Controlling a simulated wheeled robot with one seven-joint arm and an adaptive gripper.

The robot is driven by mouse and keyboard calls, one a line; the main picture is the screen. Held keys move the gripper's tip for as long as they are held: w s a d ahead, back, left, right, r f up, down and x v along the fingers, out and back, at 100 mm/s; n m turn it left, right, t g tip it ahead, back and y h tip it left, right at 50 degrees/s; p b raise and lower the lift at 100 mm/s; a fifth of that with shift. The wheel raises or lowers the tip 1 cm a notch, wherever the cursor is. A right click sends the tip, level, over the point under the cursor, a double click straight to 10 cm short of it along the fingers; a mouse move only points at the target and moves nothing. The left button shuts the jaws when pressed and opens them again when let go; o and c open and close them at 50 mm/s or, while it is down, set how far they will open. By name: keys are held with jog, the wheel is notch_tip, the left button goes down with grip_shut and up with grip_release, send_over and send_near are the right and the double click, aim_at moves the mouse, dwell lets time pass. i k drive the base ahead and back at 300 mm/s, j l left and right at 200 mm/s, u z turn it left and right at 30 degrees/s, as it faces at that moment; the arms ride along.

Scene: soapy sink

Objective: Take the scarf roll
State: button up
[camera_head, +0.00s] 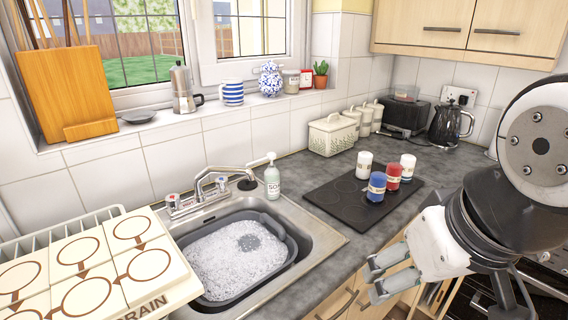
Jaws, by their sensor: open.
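Several short rolls with pale bands stand upright on a black slab with round marks (332,199) on the worktop. One is blue (376,188), at the front. One is red (393,178), just behind it to the right. A white roll (364,165) stands at the back left and another white roll (408,167) at the back right. I cannot tell which of them is the scarf roll. My gripper (373,283) is open and empty, with its fingers pointing left. In the picture it is below the slab, near the worktop's front edge, and touches no roll.
A sink (312,241) holds a grey basin of suds (292,248). A soap bottle (272,180) stands behind it. A board with ring marks (172,290) lies over the rack at the left. Canisters (331,137) and a black kettle (450,125) stand at the back.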

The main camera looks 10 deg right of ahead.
aim_at(393, 172)
jog(key=j+z, duration=0.1)
jog(key=z, duration=0.55)
jog(key=i+l+u, duration=0.15)
jog(key=i+l, duration=0.15)
jog(key=i+l+u, duration=0.35)
jog(key=l, duration=0.3)
jog(key=i+l+u, duration=0.15)
jog(key=i+l, duration=0.2)
jog(key=i+l+u, duration=0.15)
jog(key=l, duration=0.3)
jog(key=i+l+u, duration=0.2)
jog(key=l, duration=0.2)
